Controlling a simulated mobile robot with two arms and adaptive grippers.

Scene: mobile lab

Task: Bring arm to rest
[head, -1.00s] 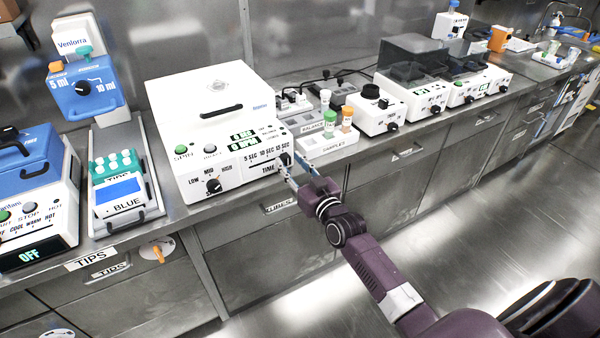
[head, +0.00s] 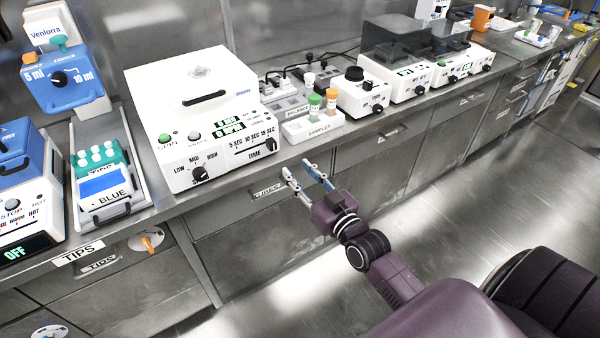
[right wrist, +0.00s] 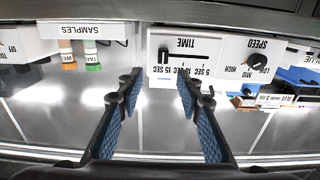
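My right gripper (head: 306,178) is open and empty in the head view. It hangs in front of the bench edge, below the white centrifuge (head: 200,110) and the samples rack (head: 318,128), apart from both. In the right wrist view its two fingers (right wrist: 155,95) stand wide apart with blue pads and nothing between them. The purple right arm reaches in from the lower right. My left gripper does not show in the head view.
The steel bench (head: 160,212) carries a blue tip tray (head: 105,180) at left and white devices (head: 390,75) at right. Drawers (head: 250,235) with handles line its front. The floor (head: 500,190) at right is clear.

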